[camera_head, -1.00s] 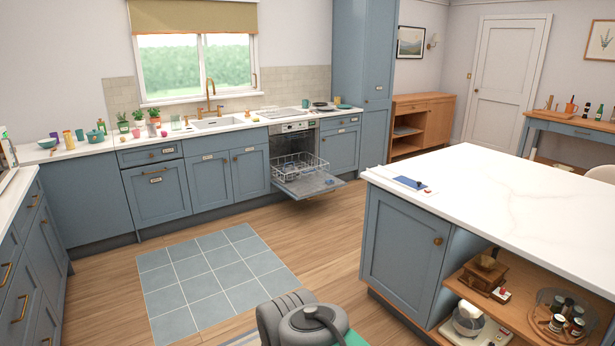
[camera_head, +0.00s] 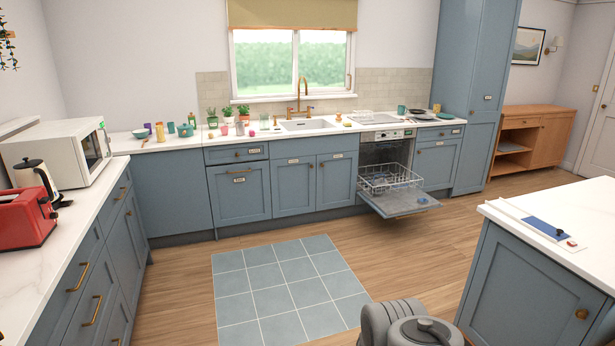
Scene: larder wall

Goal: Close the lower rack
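The dishwasher (camera_head: 388,142) stands under the counter to the right of the sink. Its door (camera_head: 402,205) is folded down, open, just above the floor. The lower rack (camera_head: 390,180) is a pale wire basket, pulled out over the open door. Something small and blue lies in the rack, and another small blue thing (camera_head: 422,200) shows at the door's right side; both are too small to make out. My gripper is not in view; only a grey part of my body shows at the bottom edge.
A blue-grey tiled patch (camera_head: 285,285) and open wood floor lie in front of the dishwasher. An island (camera_head: 525,275) stands at the right. A counter with a red toaster (camera_head: 25,205) and a microwave (camera_head: 62,150) runs along the left.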

